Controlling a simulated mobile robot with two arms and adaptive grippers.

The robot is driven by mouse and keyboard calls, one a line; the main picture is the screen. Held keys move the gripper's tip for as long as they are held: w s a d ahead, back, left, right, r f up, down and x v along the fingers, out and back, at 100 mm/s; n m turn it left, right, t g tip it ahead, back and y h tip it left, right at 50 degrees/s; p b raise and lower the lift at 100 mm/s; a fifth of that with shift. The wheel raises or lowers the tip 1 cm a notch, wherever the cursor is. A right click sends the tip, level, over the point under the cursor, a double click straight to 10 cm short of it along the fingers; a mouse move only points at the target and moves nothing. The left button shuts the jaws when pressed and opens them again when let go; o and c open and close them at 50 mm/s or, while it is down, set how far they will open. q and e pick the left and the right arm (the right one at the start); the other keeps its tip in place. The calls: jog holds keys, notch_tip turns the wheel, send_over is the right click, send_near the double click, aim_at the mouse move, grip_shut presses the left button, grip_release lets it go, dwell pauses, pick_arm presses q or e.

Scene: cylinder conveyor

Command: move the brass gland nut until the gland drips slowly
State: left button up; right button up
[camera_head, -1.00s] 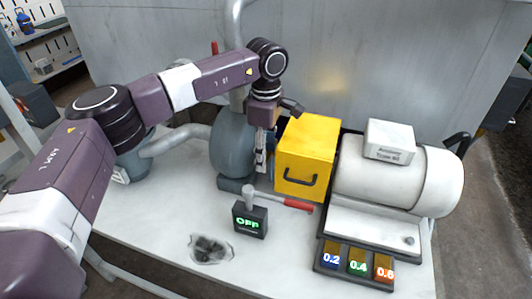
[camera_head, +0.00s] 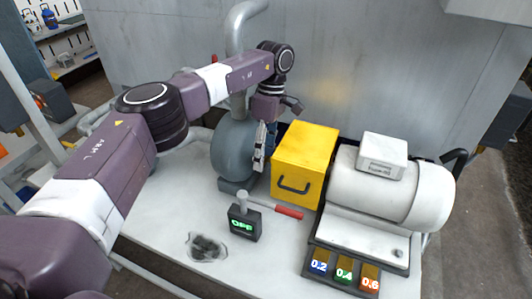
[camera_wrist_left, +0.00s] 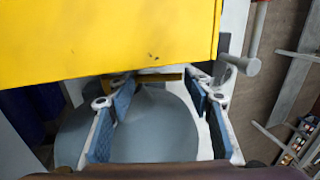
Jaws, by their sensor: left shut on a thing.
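The brass gland nut (camera_wrist_left: 158,77) shows in the left wrist view as a short brass-coloured strip below the yellow box, between the blue-padded fingers. My left gripper (camera_wrist_left: 160,88) is shut on it. In the head view the left gripper (camera_head: 263,148) points down into the gap between the rounded grey pump body (camera_head: 232,150) and the yellow box (camera_head: 303,150). The nut itself is hidden there by the gripper and the box. No drip can be made out at the gland. My right gripper is in neither current view.
A small dark box (camera_head: 244,223) with a green display reading OFF stands in front of the pump. A red-handled tool (camera_head: 290,212) lies behind it. A dark wet-looking patch (camera_head: 207,247) is on the white bench. A white motor (camera_head: 385,185) and 0.2, 0.4, 0.6 blocks (camera_head: 344,272) are right.

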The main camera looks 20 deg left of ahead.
pick_arm(q)
jog(key=shift+w+r, duration=0.1)
jog(key=o, duration=1.7)
pick_arm(e)
jog(key=shift+d, duration=0.6)
pick_arm(q)
jog(key=shift+r, duration=0.3)
jog(key=v, duration=0.6)
jog(key=shift+w+r, duration=0.1)
jog(key=shift+r, duration=0.3)
pick_arm(e)
jog(key=shift+a, duration=0.25)
